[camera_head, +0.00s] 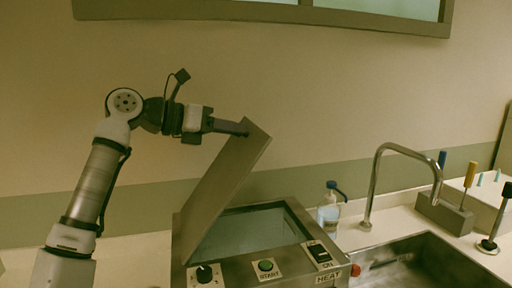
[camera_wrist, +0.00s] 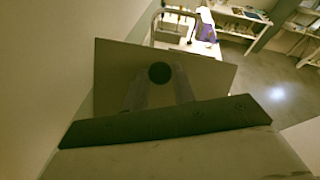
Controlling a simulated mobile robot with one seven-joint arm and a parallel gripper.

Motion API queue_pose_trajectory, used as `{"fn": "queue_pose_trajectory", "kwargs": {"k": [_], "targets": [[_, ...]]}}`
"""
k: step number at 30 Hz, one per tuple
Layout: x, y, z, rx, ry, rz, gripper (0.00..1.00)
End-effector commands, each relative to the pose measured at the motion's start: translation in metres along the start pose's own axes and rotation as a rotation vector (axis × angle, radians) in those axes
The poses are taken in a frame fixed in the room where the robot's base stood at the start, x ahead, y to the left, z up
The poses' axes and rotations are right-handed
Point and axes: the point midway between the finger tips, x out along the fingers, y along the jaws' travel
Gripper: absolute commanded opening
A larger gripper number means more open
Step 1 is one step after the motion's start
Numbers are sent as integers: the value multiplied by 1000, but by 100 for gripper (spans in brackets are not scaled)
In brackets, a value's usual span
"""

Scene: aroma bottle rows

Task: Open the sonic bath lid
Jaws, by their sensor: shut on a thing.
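The sonic bath (camera_head: 330,261) is a metal box with a dial, a green button and a switch on its front panel. Its lid (camera_head: 222,185) is a flat grey plate, tilted up steeply from the left side, with the basin (camera_head: 255,230) open to view. My gripper (camera_head: 243,130) is at the raised upper edge of the lid, shut on the lid's knob. In the wrist view the lid (camera_wrist: 215,78) fills the middle, with the dark round knob (camera_wrist: 159,72) between my fingers.
A sink (camera_head: 420,262) with a curved faucet (camera_head: 376,180) is at the right. A small bottle with a blue cap (camera_head: 329,210) stands behind the bath. A holder with upright tools (camera_head: 445,213) is farther right. A window frame (camera_head: 270,14) is above on the wall.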

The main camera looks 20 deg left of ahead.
Motion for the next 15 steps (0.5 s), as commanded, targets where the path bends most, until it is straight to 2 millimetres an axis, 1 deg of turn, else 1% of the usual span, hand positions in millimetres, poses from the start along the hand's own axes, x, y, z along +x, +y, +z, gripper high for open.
{"fn": "queue_pose_trajectory", "kwargs": {"k": [1,6,9,15], "targets": [[-13,2,2,-10,-49,-17,0],[-55,7,6,-31,-189,-71,0],[-76,10,6,-43,-263,-99,0],[-110,17,4,-60,-380,-144,0]]}}
